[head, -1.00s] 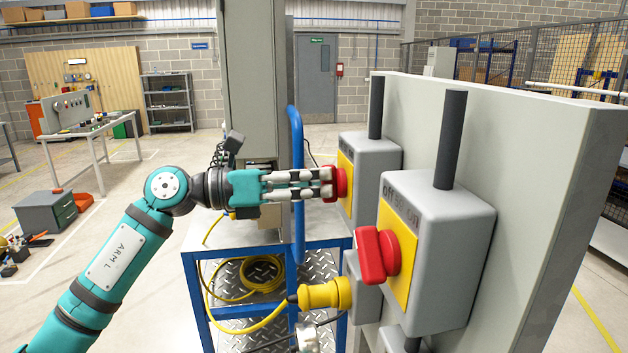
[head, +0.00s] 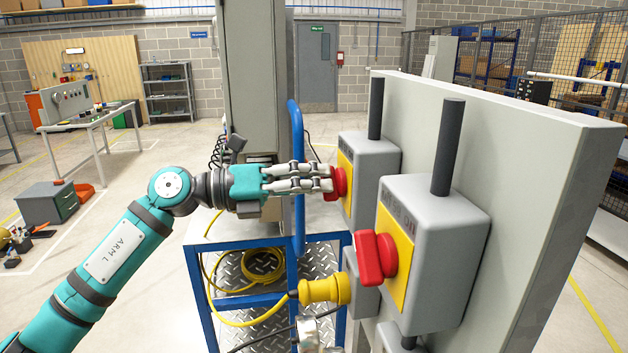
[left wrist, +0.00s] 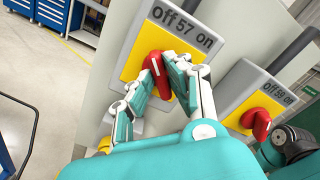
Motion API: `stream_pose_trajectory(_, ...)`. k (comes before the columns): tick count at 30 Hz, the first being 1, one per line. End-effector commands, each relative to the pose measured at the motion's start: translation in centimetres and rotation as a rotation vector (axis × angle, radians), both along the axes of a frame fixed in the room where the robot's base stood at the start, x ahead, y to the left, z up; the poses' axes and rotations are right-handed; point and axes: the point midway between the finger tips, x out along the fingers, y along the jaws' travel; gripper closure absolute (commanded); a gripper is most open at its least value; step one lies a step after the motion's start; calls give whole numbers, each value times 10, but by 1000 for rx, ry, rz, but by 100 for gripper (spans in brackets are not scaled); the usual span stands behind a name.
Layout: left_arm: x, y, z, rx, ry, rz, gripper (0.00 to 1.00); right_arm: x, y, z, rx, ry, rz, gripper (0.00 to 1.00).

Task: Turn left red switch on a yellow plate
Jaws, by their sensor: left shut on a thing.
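The left red switch (head: 341,182) sits on a yellow plate (head: 346,170) on the farther grey box in the head view. My left gripper (head: 326,180) comes at it from the left and is shut on it, hiding part of it. In the left wrist view the fingers (left wrist: 168,76) lie on both sides of the red switch (left wrist: 154,70), whose knob looks slightly tilted, under a label reading "Off 57 on".
A second red switch (head: 375,257) on a nearer grey box (head: 447,240) stands close to the right; its label (left wrist: 278,93) reads "Off 58 on". A yellow plug (head: 325,290) juts out below. A blue-framed cart (head: 208,308) stands behind, under the arm.

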Motion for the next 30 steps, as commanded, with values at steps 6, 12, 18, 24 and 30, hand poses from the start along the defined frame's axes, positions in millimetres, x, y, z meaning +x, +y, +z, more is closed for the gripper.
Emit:
stream_pose_trajectory(6, 1, 1, 2, -7, 4, 4, 100, 0, -2, 0, -2, 0, 1, 60)
stream_pose_trajectory(12, 1, 1, 2, -6, 3, 3, 70, 0, -2, 0, -3, 0, 1, 60)
stream_pose_trajectory(18, 0, 0, 1, -3, 2, 1, 62, 0, -2, 0, -3, 0, 1, 60)
stream_pose_trajectory(24, 0, 5, 0, -2, 3, 3, 62, 0, -3, 0, -4, -1, 0, 60)
stream_pose_trajectory(30, -6, 36, 0, -1, 3, 5, 62, 0, -2, 0, -2, 0, 0, 60)
